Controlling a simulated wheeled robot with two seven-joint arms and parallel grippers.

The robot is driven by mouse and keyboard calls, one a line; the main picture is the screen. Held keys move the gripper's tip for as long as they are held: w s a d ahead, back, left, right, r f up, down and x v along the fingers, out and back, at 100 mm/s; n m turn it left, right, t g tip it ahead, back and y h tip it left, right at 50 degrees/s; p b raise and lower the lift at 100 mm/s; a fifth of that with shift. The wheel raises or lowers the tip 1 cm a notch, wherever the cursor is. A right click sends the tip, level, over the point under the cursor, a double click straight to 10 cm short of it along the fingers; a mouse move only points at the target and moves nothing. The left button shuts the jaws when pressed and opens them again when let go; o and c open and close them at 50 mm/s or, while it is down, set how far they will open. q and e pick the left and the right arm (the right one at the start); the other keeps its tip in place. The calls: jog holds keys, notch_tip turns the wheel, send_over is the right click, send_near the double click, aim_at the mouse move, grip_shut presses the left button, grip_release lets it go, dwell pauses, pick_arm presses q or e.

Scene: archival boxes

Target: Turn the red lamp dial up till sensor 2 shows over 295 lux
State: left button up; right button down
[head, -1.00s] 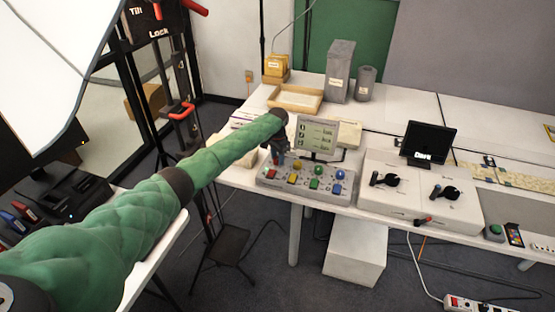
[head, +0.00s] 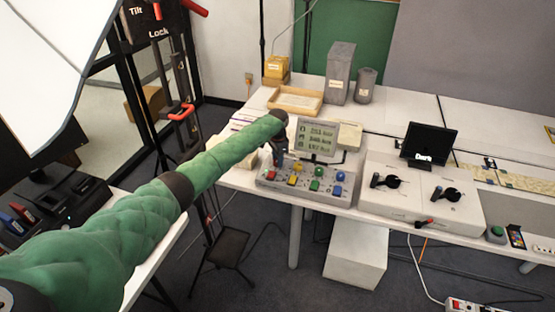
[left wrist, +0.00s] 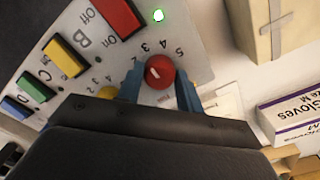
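The red dial (left wrist: 160,72) is on the grey control panel (left wrist: 200,35), with numbers around it; its white pointer aims to the left in the left wrist view. The fingers of my left gripper (left wrist: 160,84) stand close on both sides of it and appear shut on it. In the head view my left gripper (head: 279,155) reaches down at the panel's left end. A screen (head: 317,138) behind the panel shows three lines, too small to read surely. A green light (left wrist: 158,15) is lit near the red button (left wrist: 118,17). My right gripper is out of view.
Yellow, green and blue buttons (head: 339,177) line the panel. A white box with two black handles (head: 420,195) and a small black display (head: 429,142) are to the right. A glove box (left wrist: 290,115) lies near my left gripper.

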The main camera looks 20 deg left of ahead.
pick_arm(q)
jog(key=o, duration=0.3)
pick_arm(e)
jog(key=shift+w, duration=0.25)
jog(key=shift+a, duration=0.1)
pick_arm(q)
jog(key=shift+r, duration=0.4)
notch_tip(320, 180, up, 6)
jog(key=shift+f+b, duration=0.2)
jog(key=shift+b, duration=1.05)
jog(key=shift+r, duration=0.7)
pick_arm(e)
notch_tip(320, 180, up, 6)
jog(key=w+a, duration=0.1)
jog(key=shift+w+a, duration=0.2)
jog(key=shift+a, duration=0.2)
pick_arm(q)
jog(key=shift+f, duration=0.1)
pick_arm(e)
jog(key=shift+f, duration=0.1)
